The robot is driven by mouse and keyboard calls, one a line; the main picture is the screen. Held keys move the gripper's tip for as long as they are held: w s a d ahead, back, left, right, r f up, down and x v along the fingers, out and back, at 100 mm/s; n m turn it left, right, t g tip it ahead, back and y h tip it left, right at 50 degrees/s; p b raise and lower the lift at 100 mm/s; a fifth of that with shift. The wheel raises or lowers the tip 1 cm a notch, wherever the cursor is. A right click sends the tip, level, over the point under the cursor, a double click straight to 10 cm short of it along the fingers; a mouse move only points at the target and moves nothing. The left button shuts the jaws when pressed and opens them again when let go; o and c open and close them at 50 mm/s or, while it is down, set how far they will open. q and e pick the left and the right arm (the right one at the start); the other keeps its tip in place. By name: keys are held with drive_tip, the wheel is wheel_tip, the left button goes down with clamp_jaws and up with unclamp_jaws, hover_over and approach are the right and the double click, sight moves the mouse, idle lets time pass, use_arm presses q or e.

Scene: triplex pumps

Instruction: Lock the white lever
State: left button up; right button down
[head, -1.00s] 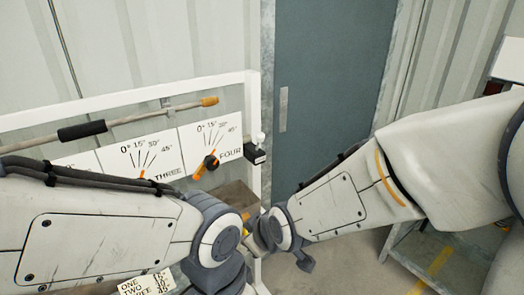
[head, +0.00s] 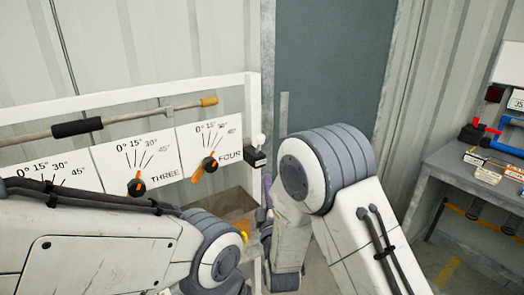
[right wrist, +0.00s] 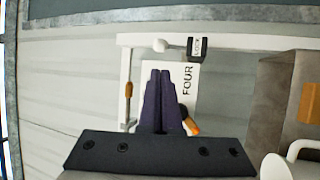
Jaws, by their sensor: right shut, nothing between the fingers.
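The white lever (head: 259,140) has a round knob. It stands up from a small black box (head: 256,158) on the right end of the white frame, beside the FOUR panel. In the right wrist view the white knob (right wrist: 160,45) lies left of the black box (right wrist: 197,47), which reads LOCK. My right gripper (right wrist: 160,73) is shut and empty, its dark purple fingers pointing toward the knob with a gap between. In the head view only a purple sliver of it (head: 267,186) shows below the box, the rest hidden by my arm. My left gripper is out of view.
Orange-pointer dials THREE (head: 136,187) and FOUR (head: 209,165) sit left of the lever. A rod with an orange tip (head: 209,101) runs above them. A grey door (head: 330,70) is behind. A workbench (head: 455,165) with a red-handled item stands at right.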

drive_tip(key=p, duration=0.4)
approach(261, 141)
drive_tip(key=x, duration=0.5)
drive_tip(key=shift+w, duration=0.25)
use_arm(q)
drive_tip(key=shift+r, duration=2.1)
use_arm(e)
drive_tip(key=shift+w+a+r, duration=0.1)
drive_tip(key=shift+w+a, duration=0.05)
drive_tip(key=shift+w, duration=0.55)
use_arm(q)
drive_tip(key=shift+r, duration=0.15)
use_arm(e)
drive_tip(key=shift+r, duration=0.1)
